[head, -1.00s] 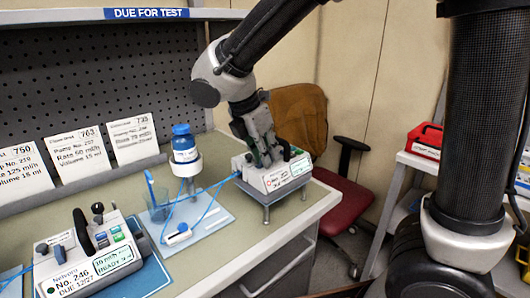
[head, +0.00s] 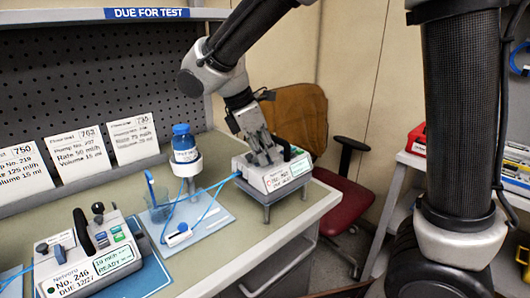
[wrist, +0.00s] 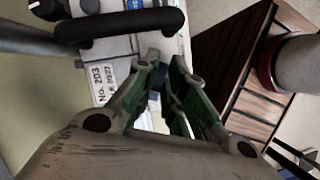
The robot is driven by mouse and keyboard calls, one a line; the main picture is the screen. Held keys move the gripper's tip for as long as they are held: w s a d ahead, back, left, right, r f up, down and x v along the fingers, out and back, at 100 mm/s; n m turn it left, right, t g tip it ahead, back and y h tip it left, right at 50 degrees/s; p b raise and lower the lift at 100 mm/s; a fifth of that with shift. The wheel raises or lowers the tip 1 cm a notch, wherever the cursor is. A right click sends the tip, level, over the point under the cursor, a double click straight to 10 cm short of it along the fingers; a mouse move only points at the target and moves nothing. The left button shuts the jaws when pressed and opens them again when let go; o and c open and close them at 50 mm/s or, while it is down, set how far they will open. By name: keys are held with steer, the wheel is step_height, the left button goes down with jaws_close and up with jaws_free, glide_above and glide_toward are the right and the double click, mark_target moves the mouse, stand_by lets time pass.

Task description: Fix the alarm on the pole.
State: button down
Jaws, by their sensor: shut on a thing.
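A white pump (head: 277,180) stands on a small grey stand at the right end of the bench. Its front has a white label and a green-edged screen. In the wrist view the same pump (wrist: 108,85) shows a label reading No. 203 and a black handle (wrist: 120,25). My gripper (head: 262,157) reaches down onto the top of this pump. In the wrist view my gripper (wrist: 162,75) has its green-padded fingers closed around a small dark part of the pump (wrist: 154,77), mostly hidden by the fingers. No separate pole or alarm light is clear.
A second pump, No. 246 (head: 90,255), sits on a blue mat at front left. A blue bottle in a holder (head: 184,145) and a cup (head: 157,208) stand between the pumps, with blue tubing. Cards lean at the back. A red chair (head: 335,205) is beyond the bench.

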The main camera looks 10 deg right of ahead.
steer(key=m, duration=0.2)
steer(key=m+g, duration=0.1)
steer(key=m, duration=0.1)
steer(key=m+g, duration=0.1)
steer(key=m, duration=0.1)
steer(key=shift+w+y, duration=0.3)
steer(key=m+g+y, duration=0.1)
steer(key=m, duration=0.2)
steer(key=m+g, duration=0.1)
steer(key=m, duration=0.3)
steer(key=shift+w+d+y, duration=0.1)
steer(key=shift+d+y, duration=0.05)
steer(key=shift+y, duration=0.25)
steer(key=c, duration=1.8)
jaws_free()
steer(key=v, duration=1.2)
steer(key=shift+w, duration=0.15)
